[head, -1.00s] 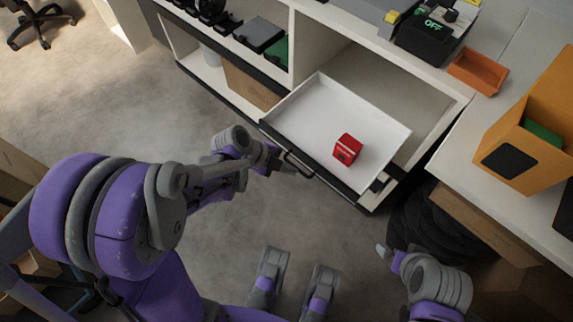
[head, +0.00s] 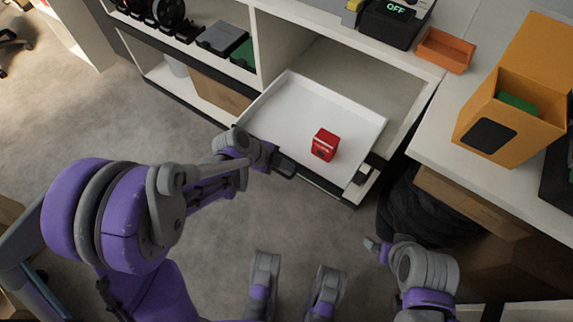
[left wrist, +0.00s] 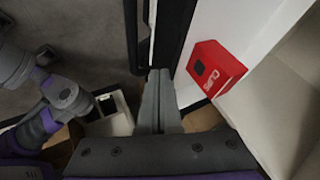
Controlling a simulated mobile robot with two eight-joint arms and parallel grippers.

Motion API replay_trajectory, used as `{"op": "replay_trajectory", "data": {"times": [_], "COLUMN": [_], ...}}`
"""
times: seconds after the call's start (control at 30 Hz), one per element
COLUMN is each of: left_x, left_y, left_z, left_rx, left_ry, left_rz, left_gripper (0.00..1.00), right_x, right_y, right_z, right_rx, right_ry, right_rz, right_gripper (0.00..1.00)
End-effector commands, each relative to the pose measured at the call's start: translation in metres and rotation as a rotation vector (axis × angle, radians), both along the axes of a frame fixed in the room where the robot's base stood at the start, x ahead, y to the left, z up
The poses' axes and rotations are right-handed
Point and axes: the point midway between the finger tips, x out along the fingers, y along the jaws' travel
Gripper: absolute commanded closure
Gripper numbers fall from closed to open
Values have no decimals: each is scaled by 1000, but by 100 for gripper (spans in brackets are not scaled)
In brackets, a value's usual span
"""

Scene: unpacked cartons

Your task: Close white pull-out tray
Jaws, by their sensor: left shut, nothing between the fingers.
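The white pull-out tray (head: 282,115) stands out from the cabinet, with a black front and a dark bar handle. A red box (head: 325,145) sits inside it; in the left wrist view the box (left wrist: 214,68) is right of the fingers. My left gripper (head: 286,170) is at the tray's black front, close to the handle; whether it touches is unclear. In the left wrist view its fingers (left wrist: 160,74) are shut together and empty, beside the dark front. My right gripper (head: 373,246) is low at right, away from the tray; its fingers are too small to judge.
The white cabinet (head: 275,45) holds the tray and has shelves with dark items at left. An orange tray (head: 445,50) and an orange-yellow box (head: 515,120) stand on the worktop at right. Dark tyre-like objects (head: 425,210) lie below.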

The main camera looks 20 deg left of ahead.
Motion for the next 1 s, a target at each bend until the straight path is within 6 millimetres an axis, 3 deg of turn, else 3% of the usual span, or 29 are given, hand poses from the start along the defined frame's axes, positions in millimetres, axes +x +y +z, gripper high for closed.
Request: {"op": "replay_trajectory", "data": {"times": [0.27,0.8,1.0], "left_x": [24,149,186], "left_y": [-9,-55,-68], "left_z": [0,0,0], "left_rx": [0,-1,-1], "left_ry": [0,0,0], "left_rz": [-2,-1,-1], "left_gripper": [100,100,100], "right_x": [0,-1,-1], "right_y": [0,0,0], "right_z": [1,5,6], "right_rx": [0,0,0], "right_ry": [0,-2,-2], "right_rz": [0,0,0], "right_gripper": [3,3,3]}}
